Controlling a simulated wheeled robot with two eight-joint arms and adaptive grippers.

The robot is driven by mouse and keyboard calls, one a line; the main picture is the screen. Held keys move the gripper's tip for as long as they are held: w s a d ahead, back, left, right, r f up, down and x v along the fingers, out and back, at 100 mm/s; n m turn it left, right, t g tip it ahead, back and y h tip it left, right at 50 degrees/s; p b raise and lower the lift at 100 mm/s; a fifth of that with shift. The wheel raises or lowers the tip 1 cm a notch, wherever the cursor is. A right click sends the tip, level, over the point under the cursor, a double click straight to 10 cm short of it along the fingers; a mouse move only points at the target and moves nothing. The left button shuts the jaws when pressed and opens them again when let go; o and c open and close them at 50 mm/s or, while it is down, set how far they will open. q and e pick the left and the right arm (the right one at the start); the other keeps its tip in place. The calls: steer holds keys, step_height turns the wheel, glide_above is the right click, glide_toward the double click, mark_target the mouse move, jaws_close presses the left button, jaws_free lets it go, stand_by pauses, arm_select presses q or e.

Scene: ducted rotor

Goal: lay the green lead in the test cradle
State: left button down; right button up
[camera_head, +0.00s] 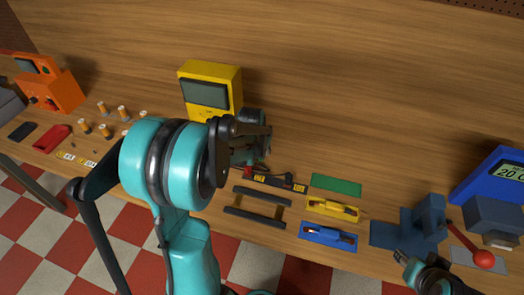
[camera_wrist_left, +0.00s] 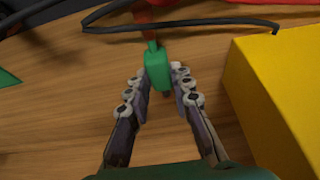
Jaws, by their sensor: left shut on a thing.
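My left gripper (camera_head: 254,140) is over the table, in front of the yellow meter. In the left wrist view its two fingers (camera_wrist_left: 160,88) are shut on the green lead (camera_wrist_left: 157,68), a small green block with a narrow tip pointing away. The lead is hidden behind the gripper in the head view. A dark frame of two bars (camera_head: 256,213), which may be the test cradle, lies below and in front of the left gripper. My right gripper (camera_head: 430,278) is at the bottom right edge; its fingers are unclear.
A bare green mat (camera_head: 336,185) lies beside a yellow piece (camera_head: 333,208) and a blue piece (camera_head: 328,235) on matching mats. A black strip with yellow labels (camera_head: 280,181) is nearby. The yellow meter (camera_wrist_left: 275,95) stands close right of the left fingers; a black cable (camera_wrist_left: 180,23) runs ahead.

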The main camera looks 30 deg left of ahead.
arm_select(q)
steer(key=shift+f, duration=0.1)
steer(key=c, duration=1.3)
jaws_free()
steer(key=shift+c, duration=0.2)
